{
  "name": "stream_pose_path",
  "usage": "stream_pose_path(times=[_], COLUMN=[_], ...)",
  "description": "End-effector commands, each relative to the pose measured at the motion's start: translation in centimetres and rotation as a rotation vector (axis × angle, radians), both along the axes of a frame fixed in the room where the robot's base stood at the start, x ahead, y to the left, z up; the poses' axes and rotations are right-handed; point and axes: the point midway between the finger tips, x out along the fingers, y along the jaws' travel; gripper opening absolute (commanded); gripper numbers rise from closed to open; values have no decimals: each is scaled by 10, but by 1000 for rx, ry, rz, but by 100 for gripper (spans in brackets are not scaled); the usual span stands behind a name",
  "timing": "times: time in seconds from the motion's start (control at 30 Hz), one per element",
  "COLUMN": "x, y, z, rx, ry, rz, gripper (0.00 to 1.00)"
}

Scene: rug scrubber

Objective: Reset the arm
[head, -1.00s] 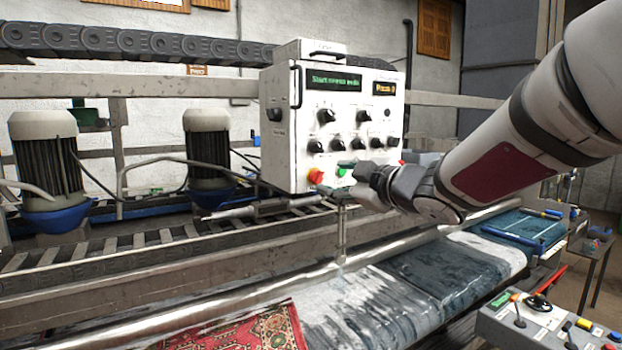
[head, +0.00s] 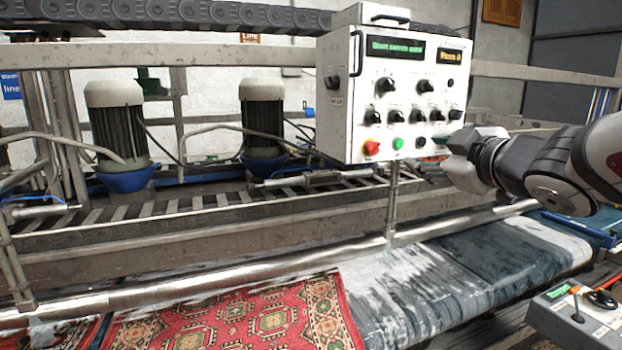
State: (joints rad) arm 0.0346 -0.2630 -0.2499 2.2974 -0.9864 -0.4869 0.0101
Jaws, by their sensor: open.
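My gripper (head: 446,148) is at the right of the picture, in front of the lower right corner of the white control box (head: 340,110). Its fingers point left and look empty; their tips are small and partly hard to make out, and I cannot tell whether they touch the box. My arm reaches in from the right edge. The box carries two lit displays, several black knobs, a red button (head: 371,148) and a green button (head: 398,143), both uncovered.
The box stands on a post above a metal rail (head: 190,283). A red patterned rug (head: 235,318) and a wet grey-blue covering (head: 480,262) lie in front. A second control panel (head: 590,318) is at lower right. Two motors with blue bases (head: 262,125) stand behind.

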Motion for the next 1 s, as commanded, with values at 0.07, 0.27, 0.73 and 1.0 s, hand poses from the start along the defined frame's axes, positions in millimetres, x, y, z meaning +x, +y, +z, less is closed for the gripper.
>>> stream_pose_path(times=[0.07, 0.27, 0.73, 1.0], x=[-16, -75, -245, -260], y=[-12, -27, 47, 56], z=[-2, -38, -142, -149], rx=[60, 254, 587, 603], ry=[46, 258, 875, 930], rz=[-112, -373, -589, -593], gripper=[46, 46, 46, 46])
